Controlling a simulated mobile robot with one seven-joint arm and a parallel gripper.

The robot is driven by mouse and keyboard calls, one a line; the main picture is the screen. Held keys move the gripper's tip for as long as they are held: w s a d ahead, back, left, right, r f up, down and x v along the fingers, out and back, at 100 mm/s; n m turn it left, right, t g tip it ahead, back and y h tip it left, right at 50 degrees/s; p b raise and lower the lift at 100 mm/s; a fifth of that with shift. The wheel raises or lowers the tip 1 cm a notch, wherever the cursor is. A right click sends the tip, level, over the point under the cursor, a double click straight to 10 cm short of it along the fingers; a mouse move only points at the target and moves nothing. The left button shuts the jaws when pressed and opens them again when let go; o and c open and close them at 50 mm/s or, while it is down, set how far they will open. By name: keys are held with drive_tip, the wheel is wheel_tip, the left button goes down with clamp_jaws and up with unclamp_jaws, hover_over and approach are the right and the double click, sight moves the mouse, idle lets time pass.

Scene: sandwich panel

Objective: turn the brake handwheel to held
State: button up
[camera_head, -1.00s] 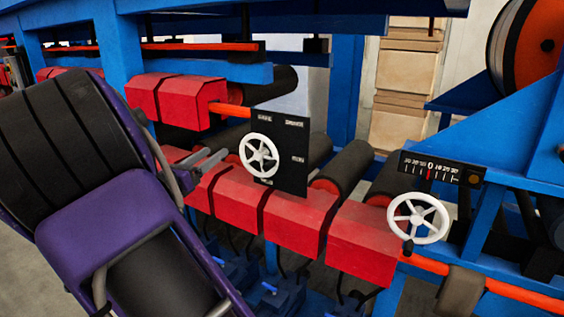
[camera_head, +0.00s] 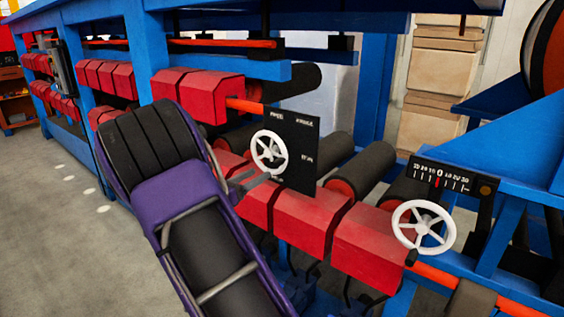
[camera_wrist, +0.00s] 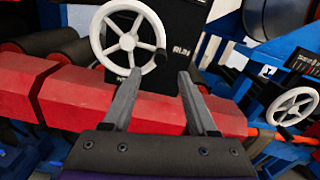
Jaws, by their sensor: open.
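A white spoked handwheel (camera_head: 269,152) is mounted on a black panel (camera_head: 301,150) with small white labels, only partly legible. It also shows in the wrist view (camera_wrist: 127,42), with a dark knob at the right of its rim. My gripper (camera_head: 248,180) is just below and left of this wheel in the head view. In the wrist view my gripper (camera_wrist: 160,78) has its two grey fingers spread apart with nothing between them. The left finger overlaps the wheel's lower part in the picture; the right finger is right of the rim. I cannot tell any contact.
A second white handwheel (camera_head: 425,222) is at the right, below a numbered scale (camera_head: 440,178). Red blocks (camera_head: 312,215) and dark rollers (camera_head: 362,165) line the blue frame below and behind the panel. Open floor (camera_head: 60,240) lies at the left.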

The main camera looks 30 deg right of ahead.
sight(283, 162)
drive_tip(key=x, duration=1.1)
drive_tip(key=shift+w+d, duration=0.15)
drive_tip(key=shift+d, duration=0.15)
drive_tip(key=shift+c, duration=0.2)
clamp_jaws()
drive_tip(key=shift+d+f, duration=0.1)
drive_tip(key=shift+f, duration=0.05)
idle(0.5)
